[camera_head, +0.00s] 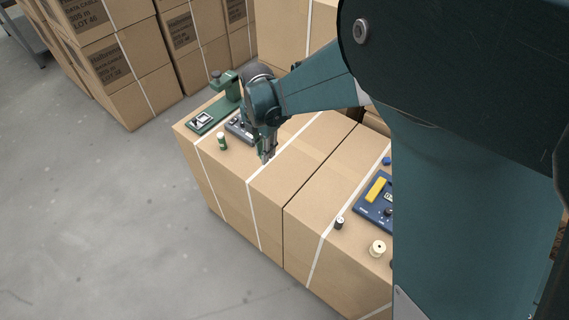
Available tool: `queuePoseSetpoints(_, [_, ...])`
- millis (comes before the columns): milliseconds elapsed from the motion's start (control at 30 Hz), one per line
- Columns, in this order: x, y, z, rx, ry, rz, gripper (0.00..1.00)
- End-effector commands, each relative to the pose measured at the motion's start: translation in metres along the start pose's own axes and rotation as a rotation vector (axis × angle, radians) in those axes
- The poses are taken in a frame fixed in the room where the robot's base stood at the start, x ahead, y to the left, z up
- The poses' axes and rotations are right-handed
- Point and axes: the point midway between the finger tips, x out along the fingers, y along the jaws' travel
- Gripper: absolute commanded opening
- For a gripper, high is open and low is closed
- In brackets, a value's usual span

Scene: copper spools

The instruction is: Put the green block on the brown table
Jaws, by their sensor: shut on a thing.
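My gripper (267,156) is small in the head view, pointing down just above or at the top of the brown cardboard boxes (235,173), near a white strap. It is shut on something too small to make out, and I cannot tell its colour. No green block stands out clearly. A small green-and-white cylinder (222,142) stands upright on the box top, left of my gripper and apart from it. The boxes form the only brown table-like surface that I see.
A green device (208,116) and a grey device (239,127) sit behind my gripper. At right are a blue panel (370,209) with a yellow piece (376,189), a dark spool (339,222) and a cream spool (377,248). My arm hides the far right.

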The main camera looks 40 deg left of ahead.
Motion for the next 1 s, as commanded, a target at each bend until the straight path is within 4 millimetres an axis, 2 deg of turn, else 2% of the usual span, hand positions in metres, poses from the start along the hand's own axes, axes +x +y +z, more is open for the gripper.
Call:
queuePoseSetpoints(433, [0.054,0.0,0.0,0.0,0.0,0.0,0.1])
queuePoseSetpoints(867, [0.059,0.0,0.0,0.0,0.0,0.0,0.1])
queuePoseSetpoints(1000, [0.068,0.0,0.0,0.0,0.0,0.0,0.1])
